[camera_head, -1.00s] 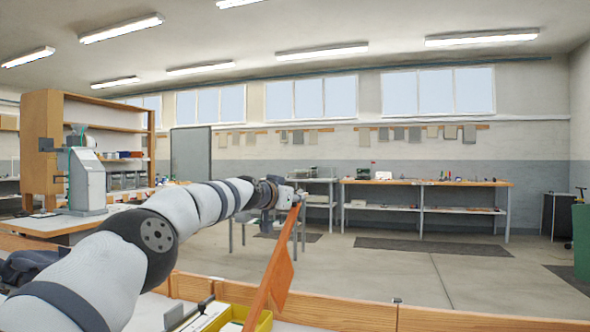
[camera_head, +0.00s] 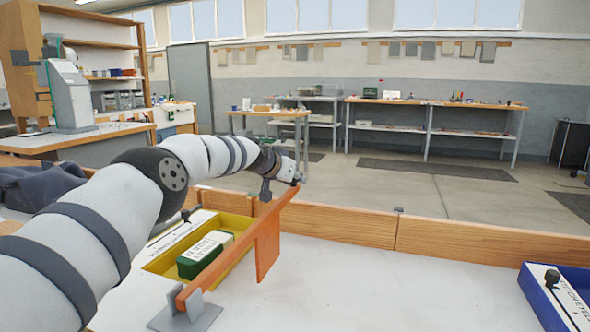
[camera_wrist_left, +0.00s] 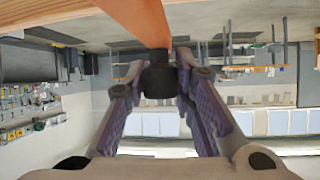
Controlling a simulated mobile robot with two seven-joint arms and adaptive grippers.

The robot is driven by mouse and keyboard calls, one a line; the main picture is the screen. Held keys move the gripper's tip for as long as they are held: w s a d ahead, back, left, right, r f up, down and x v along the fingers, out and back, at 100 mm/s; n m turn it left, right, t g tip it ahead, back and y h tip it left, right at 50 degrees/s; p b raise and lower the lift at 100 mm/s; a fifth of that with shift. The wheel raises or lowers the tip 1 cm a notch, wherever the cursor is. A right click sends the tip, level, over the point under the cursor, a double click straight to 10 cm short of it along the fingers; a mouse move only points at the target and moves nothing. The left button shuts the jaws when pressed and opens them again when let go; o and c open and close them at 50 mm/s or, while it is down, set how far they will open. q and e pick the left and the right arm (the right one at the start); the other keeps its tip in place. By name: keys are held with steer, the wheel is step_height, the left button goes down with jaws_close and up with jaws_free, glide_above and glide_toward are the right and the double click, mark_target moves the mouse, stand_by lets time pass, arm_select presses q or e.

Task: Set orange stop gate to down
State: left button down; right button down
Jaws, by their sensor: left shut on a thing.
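The orange stop gate (camera_head: 240,240) is a long orange bar with a flat plate hanging from it. Its near end sits in a grey bracket (camera_head: 188,314) on the white table. The bar runs away and to the right, over the yellow tray's side. My left gripper (camera_head: 288,176) is at the bar's far end. In the left wrist view, my left gripper (camera_wrist_left: 160,72) is shut on a dark knob (camera_wrist_left: 159,80) beneath the orange bar (camera_wrist_left: 140,20). Whether the plate touches the table is hard to tell. My right gripper is out of view.
A yellow tray (camera_head: 236,216) holding a green-and-white box (camera_head: 205,254) is left of the gate. A blue tray (camera_head: 540,296) is at right. A wooden rail (camera_head: 350,228) edges the table's back. The white table (camera_head: 390,290) between is clear.

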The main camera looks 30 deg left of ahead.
arm_select(q)
steer(key=shift+s+f, duration=0.1)
steer(key=shift+f, duration=0.5)
steer(key=c, duration=1.3)
jaws_free()
steer(key=shift+c, duration=0.2)
steer(key=shift+r, duration=0.1)
steer(key=shift+r, duration=0.2)
steer(key=v, duration=0.7)
steer(key=shift+s+f, duration=0.15)
